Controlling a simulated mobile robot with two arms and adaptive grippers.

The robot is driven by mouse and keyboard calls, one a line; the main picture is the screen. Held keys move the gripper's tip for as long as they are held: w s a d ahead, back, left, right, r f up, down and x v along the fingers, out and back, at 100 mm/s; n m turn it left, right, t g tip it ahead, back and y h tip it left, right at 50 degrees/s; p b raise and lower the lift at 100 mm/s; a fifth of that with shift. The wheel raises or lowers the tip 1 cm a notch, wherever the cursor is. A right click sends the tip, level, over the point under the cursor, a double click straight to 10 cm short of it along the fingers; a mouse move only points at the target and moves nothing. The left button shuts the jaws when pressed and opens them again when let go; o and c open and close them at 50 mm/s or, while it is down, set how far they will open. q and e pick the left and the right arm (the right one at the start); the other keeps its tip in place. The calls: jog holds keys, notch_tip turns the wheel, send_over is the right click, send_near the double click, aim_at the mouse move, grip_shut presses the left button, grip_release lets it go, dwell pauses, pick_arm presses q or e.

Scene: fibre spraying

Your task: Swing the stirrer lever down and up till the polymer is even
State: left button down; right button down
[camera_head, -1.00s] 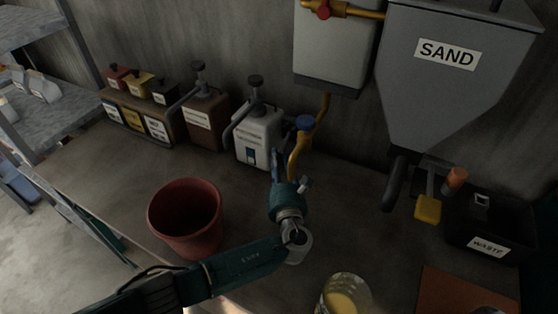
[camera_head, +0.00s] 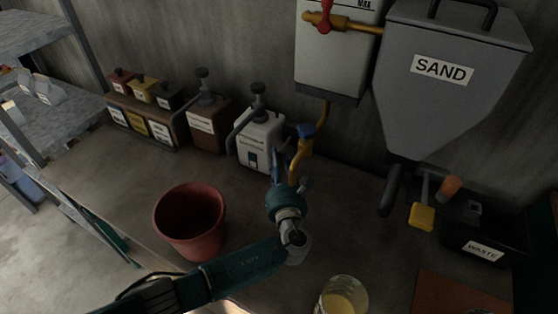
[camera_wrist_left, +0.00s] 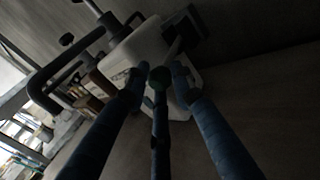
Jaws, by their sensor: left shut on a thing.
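The white polymer container (camera_head: 261,140) stands on the bench against the wall, with a dark pump top and a spout. It also shows in the left wrist view (camera_wrist_left: 143,45). My left gripper (camera_head: 278,160) is at the container's right side, its blue fingers pointing toward it. In the left wrist view the fingers (camera_wrist_left: 158,85) close in front of the container, around the end of the grey stirrer lever (camera_wrist_left: 175,48). The gripper is shut on the lever, whose grip is mostly hidden by the fingers. The polymer inside is not visible. My right gripper is out of view.
A red bucket (camera_head: 190,226) and a glass beaker with yellow liquid (camera_head: 342,298) stand nearby. A small clear cup (camera_head: 298,250) is under my left wrist. An orange pipe (camera_head: 299,150) runs close beside the fingers. A sand hopper (camera_head: 440,85) and waste bin (camera_head: 486,240) are right.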

pick_arm(q)
jog(key=c, duration=1.5)
grip_release()
jog(key=shift+w+r, duration=0.1)
jog(key=shift+r, duration=0.15)
jog(key=shift+o, duration=0.2)
jog(key=shift+f, duration=0.15)
jog(key=v, duration=1.2)
